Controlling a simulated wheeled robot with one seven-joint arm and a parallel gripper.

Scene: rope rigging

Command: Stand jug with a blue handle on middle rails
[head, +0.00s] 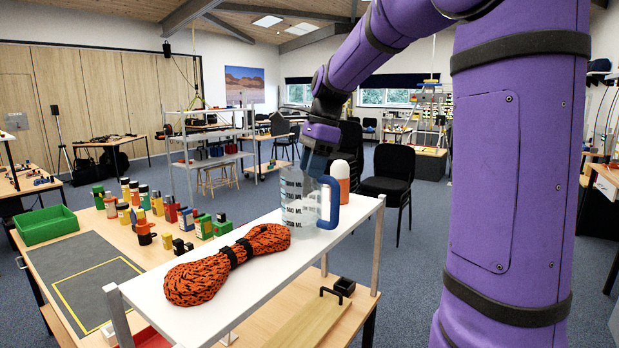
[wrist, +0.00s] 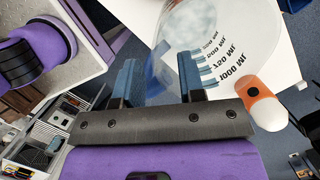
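The clear measuring jug (head: 297,207) has dark volume marks and a blue handle (head: 329,203) on its right side. It stands upright on the white raised shelf (head: 262,288). My gripper (head: 317,165) is at the jug's top, pointing down. Contact with the wall cannot be made out. I cannot tell which part is the middle rails.
An orange-black rope coil (head: 228,264) lies left of the jug. An orange-white bottle (head: 341,178) stands close behind it. Shelf posts (head: 378,245) rise at the ends. A bench with a green tray (head: 46,225) and several small items is left. A metal rack (head: 205,150) stands behind.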

